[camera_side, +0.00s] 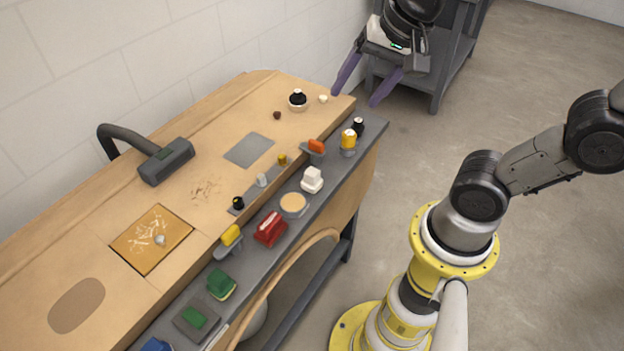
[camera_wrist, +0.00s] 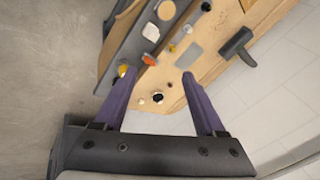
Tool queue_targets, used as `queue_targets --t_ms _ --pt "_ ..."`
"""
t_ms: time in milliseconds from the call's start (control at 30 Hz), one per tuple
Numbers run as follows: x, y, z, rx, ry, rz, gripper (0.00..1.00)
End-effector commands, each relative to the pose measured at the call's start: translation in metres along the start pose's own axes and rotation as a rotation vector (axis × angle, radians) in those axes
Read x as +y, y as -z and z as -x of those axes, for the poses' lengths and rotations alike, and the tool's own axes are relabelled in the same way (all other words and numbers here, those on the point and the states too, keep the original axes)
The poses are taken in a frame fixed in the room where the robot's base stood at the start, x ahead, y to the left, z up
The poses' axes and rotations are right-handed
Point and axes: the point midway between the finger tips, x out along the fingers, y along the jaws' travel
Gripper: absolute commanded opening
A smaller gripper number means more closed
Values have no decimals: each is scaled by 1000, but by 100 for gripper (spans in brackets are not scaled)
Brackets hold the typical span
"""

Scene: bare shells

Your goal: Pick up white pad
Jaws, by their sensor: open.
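A white block-like piece (camera_side: 312,180), the largest white item on the bench and the likeliest white pad, sits on the grey front ledge. It also shows in the wrist view (camera_wrist: 151,32), beyond my fingertips. A much smaller white piece (camera_side: 323,99) lies on the wooden top near the bench's far end; it shows in the wrist view too (camera_wrist: 142,101). My gripper (camera_side: 357,98) is open and empty, raised near the bench's far end. Its two purple fingers are spread wide in the wrist view (camera_wrist: 158,75), apart from both white pieces.
Beside the white block are an orange-handled piece (camera_side: 316,146), a round tan pad (camera_side: 293,204) and a red block (camera_side: 270,229). A yellow cylinder (camera_side: 348,139) stands on the ledge. A black-topped knob (camera_side: 298,99) is near the small white piece. A grey lamp-like arm (camera_side: 166,162) stands at the back.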

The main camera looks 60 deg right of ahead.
Motion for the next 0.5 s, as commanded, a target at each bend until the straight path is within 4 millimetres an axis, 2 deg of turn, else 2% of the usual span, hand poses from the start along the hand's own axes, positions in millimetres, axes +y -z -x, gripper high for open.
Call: queue_targets --t_ms 100,200,300,400,500 --pt "-25 17 -35 -44 -99 -275 72" --pt "-39 27 -69 -64 -185 -453 72" --pt "-44 32 -103 -79 -268 -547 72" --pt "-44 32 -130 -97 -333 -561 72" --pt "-39 30 -147 -111 -381 -559 72"
